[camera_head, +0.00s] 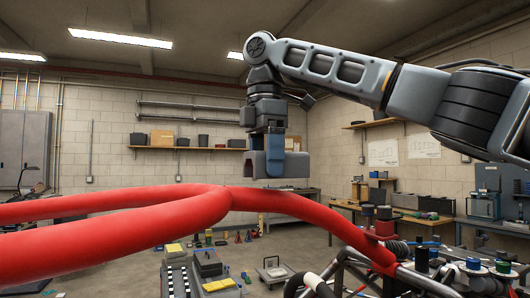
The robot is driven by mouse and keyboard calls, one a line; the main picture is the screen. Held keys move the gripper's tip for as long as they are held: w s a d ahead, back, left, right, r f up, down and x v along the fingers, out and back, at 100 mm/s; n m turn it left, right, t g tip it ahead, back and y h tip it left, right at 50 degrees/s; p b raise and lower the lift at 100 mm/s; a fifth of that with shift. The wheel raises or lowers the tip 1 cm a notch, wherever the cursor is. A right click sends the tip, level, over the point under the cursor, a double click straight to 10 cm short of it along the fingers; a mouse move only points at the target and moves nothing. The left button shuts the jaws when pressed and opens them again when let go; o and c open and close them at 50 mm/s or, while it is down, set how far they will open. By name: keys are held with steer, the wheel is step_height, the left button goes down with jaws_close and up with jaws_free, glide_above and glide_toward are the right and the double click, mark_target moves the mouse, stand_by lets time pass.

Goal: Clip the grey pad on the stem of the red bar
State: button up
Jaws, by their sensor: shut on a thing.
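The red bar (305,210) crosses the view from the left to the lower right. Its two tubes on the left join into a single stem near the middle, and the stem slopes down to the right. The grey pad (298,166) is a curved shell, open underneath. My gripper (274,155), with blue fingers, comes down from above and is shut on the pad. The pad appears a little above the stem, just right of the join. A thin gap shows between them; the exact depth cannot be told.
A workbench (432,216) is at the right. Low items lie on the floor below the bar. The air around the pad is clear.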

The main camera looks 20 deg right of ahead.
steer(key=shift+f+b, duration=0.75)
steer(key=shift+f, duration=1.35)
steer(key=o, duration=0.9)
steer(key=shift+o, duration=0.2)
steer(key=shift+r+p, duration=0.7)
steer(key=shift+r, duration=3.15)
